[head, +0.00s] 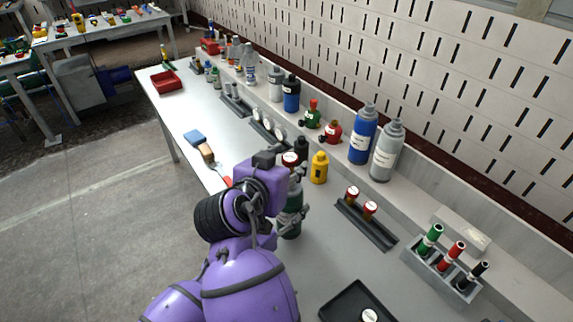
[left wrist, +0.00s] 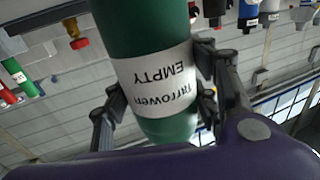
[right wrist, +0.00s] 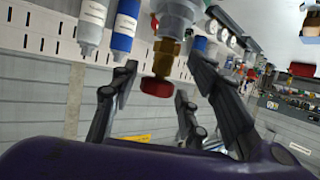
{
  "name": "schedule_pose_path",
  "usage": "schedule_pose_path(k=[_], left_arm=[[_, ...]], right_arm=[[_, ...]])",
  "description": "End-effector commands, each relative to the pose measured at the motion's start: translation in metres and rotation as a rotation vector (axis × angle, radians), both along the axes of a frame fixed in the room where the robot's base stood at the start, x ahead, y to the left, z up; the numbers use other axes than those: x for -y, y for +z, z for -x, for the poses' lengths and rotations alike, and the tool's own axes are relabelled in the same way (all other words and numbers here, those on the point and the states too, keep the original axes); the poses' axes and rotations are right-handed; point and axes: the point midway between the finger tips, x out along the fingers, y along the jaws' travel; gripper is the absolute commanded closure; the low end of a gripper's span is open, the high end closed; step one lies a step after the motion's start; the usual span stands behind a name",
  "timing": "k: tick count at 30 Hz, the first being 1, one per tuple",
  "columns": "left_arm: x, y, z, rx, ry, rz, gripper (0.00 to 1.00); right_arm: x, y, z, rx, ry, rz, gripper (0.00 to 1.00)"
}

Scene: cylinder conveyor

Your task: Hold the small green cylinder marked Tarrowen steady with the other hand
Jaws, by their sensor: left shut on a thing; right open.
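The green cylinder marked Tarrowen (head: 290,222) stands at the front part of the bench in the head view, partly covered by my purple arms. In the left wrist view its white label (left wrist: 155,77) reads "Tarrowen EMPTY", upside down. My left gripper (left wrist: 158,72) is shut on the cylinder's body, a finger on each side. My right gripper (head: 284,156) is at the cylinder's top. In the right wrist view its open fingers (right wrist: 163,62) lie on either side of the brass valve (right wrist: 167,50) with a red knob (right wrist: 157,87); I see no clear contact. The cylinder's base contact is unclear.
A yellow cylinder (head: 319,168) stands close behind the held one. Blue (head: 363,135) and grey (head: 386,152) bottles stand at the back. A dark rack (head: 374,232) with red-capped parts, a grey tube holder (head: 418,266) and a black tray (head: 338,304) lie to the right.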

Motion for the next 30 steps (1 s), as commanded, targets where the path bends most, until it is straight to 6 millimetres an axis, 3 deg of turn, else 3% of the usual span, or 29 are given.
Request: schedule_pose_path(k=[13,30], left_arm=[[0.0002,0.0001,0.0,-0.001,0.0,0.002,0.77],[-0.0002,0.0001,-0.0003,-0.001,0.001,0.001,0.77]], right_arm=[[0.0095,0.0004,0.0012,0.003,0.408,0.006,0.58],[0.0116,0.0001,0.0007,0.002,0.523,0.005,0.58]])
